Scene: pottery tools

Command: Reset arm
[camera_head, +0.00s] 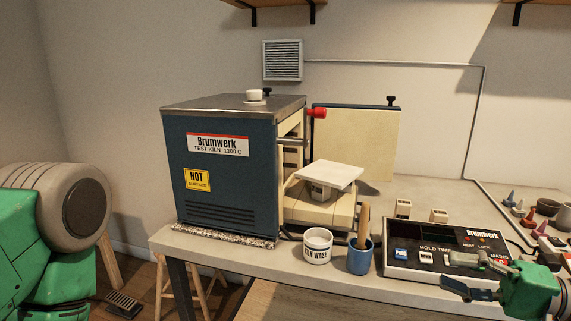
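My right gripper (449,271) is at the lower right, in front of the controller box. Its two dark fingers point left and are spread apart, with nothing seen between them. At the left edge a large green and grey part of my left arm shows; my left gripper is not in view. The Brumwerk controller (420,262) has switches, and the gripper hides part of its right front. The blue kiln (215,165) stands on the bench with its door (355,140) swung open.
A white kiln wash pot (317,252) and a blue cup (359,262) with a wooden-handled tool stand near the bench's front edge. A white slab (330,174) rests on a support by the kiln opening. Small coloured cones (530,215) sit at the right. A pedal (123,304) lies on the floor.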

